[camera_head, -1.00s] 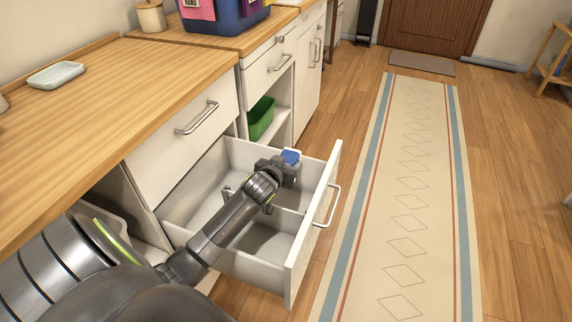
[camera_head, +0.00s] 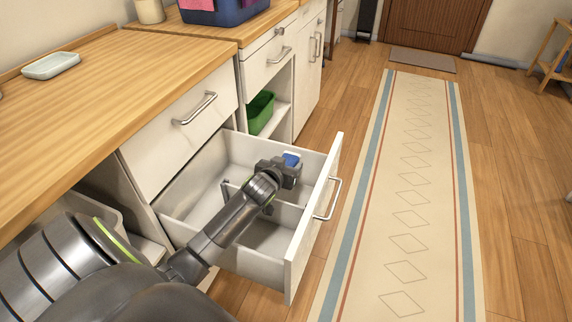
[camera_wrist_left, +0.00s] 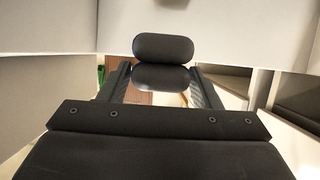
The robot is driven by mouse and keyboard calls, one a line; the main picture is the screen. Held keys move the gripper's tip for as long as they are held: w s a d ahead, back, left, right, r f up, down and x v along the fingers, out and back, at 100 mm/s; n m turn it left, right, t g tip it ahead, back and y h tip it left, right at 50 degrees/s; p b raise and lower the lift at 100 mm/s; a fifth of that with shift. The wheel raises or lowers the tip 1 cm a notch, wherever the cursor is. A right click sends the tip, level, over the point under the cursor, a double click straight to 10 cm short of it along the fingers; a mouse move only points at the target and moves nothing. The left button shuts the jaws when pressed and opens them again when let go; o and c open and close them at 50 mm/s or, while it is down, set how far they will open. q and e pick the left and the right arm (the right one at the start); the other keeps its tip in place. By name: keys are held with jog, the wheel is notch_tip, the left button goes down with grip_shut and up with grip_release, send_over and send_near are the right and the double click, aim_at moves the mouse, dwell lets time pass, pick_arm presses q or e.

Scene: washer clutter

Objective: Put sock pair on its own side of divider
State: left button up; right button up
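The white drawer (camera_head: 308,222) stands open, with a low divider (camera_head: 292,213) splitting it into a far and a near compartment. My left gripper (camera_head: 284,170) is over the far part of the drawer, beyond the divider. In the left wrist view a dark, rounded, two-lobed thing, which looks like the sock pair (camera_wrist_left: 163,48), sits between my left gripper's fingers (camera_wrist_left: 162,82), which seem to press its sides. My arm hides part of the divider.
A wooden counter (camera_head: 110,95) with a pale dish (camera_head: 52,66) is at left. A green bin (camera_head: 260,112) sits in an open shelf beyond the drawer. A blue basket (camera_head: 225,12) stands on the far counter. The floor and runner (camera_head: 410,190) at right are clear.

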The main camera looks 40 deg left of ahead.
pick_arm(q)
jog(key=o, duration=0.4)
jog(key=shift+s+d+r, duration=0.1)
jog(key=shift+s+r, duration=0.15)
jog(key=shift+s, duration=0.25)
jog(key=p+v, duration=0.3)
jog(key=v, duration=1.3)
jog(key=shift+p, duration=0.4)
pick_arm(e)
notch_tip(320, 180, down, 8)
jog(key=s+d, duration=0.1)
jog(key=s, duration=0.1)
jog(key=shift+d+r+g+h, duration=0.15)
jog(key=shift+d+g+h, duration=0.25)
pick_arm(q)
jog(key=shift+s+d, duration=0.1)
